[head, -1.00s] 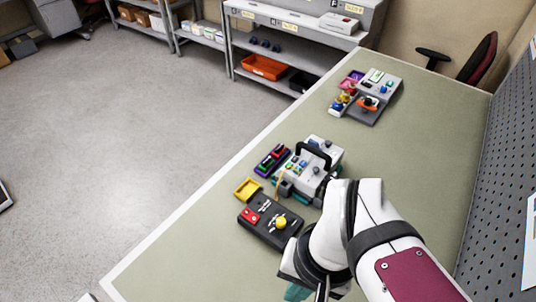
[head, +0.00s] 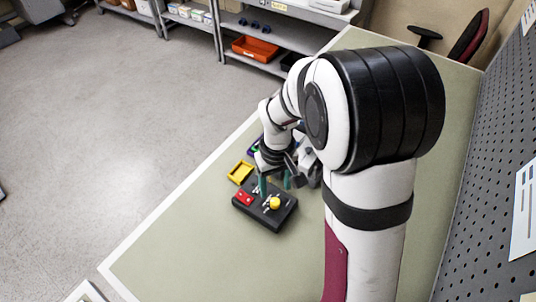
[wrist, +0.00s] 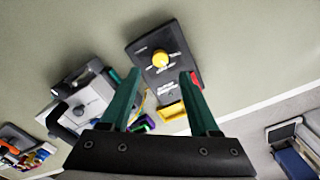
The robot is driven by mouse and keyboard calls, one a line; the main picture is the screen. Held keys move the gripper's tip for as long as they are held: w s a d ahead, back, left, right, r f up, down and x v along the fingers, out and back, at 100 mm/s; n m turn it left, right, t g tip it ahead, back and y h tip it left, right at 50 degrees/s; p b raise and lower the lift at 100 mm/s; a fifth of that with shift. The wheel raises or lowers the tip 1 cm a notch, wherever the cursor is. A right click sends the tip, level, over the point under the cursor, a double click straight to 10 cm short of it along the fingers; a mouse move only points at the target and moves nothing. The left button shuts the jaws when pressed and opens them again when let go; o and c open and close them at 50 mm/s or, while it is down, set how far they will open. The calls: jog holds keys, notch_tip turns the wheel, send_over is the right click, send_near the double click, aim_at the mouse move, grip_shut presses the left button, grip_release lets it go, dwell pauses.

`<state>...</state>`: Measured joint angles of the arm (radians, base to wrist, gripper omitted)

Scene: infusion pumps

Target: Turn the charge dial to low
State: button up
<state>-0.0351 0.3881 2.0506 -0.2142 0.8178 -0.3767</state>
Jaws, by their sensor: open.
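A dark box (head: 254,212) with a yellow knob (head: 275,203) and a red part (head: 244,197) lies on the bench. The wrist view shows the box (wrist: 136,48) with the yellow knob (wrist: 160,60) near its middle and small white markings around it, too small to read. I cannot tell for sure that this knob is the charge dial. My gripper (head: 275,186) is open and points down by the box. In the wrist view my gripper (wrist: 160,78) has its green fingers apart, with the knob just beyond and between the tips. Nothing is between the fingers.
A yellow tray (head: 239,172) sits beside the box. A grey device (head: 312,163) stands close behind my gripper, partly hidden by my arm; the wrist view shows its round knob (wrist: 80,110). A pegboard (head: 480,170) borders the bench (head: 190,245) at right. The bench's front left is clear.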

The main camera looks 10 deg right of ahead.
aim_at(275, 201)
notch_tip(275, 201, down, 6)
jog(key=shift+f, duration=0.2)
grip_shut()
